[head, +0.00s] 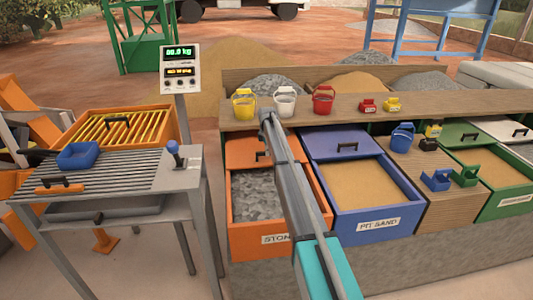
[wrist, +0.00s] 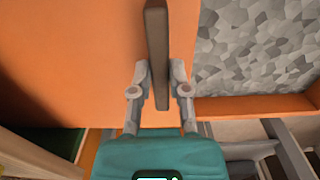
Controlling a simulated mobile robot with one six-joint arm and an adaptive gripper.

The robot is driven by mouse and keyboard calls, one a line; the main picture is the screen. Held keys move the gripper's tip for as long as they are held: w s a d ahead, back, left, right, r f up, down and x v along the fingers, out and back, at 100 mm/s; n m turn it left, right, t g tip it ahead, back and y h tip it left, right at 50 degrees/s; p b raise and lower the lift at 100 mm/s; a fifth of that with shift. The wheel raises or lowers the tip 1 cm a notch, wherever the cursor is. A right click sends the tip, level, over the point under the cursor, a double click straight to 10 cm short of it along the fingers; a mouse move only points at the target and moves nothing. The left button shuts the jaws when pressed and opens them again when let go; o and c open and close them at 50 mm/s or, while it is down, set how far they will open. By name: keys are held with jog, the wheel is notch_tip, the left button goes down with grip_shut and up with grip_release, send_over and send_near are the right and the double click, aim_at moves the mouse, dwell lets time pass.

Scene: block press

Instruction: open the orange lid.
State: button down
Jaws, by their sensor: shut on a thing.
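The orange lid (head: 246,148) covers the back part of the orange stone bin (head: 277,240) in the head view. Grey stones (head: 258,195) show uncovered in front of it. The lid fills the left of the wrist view (wrist: 60,60), with stones (wrist: 250,45) beside it. Its dark bar handle (wrist: 156,35) stands up from the lid. My gripper (wrist: 159,78) is shut on this handle, one finger on each side. In the head view my arm crosses in front of the bin, and the fingers cannot be made out there.
The blue pit sand bin (head: 376,224) stands right of the stone bin. A wooden shelf (head: 344,108) behind holds yellow, white and red buckets.

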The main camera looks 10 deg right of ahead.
jog(key=c, duration=0.6)
grip_release()
jog(key=shift+r, duration=0.1)
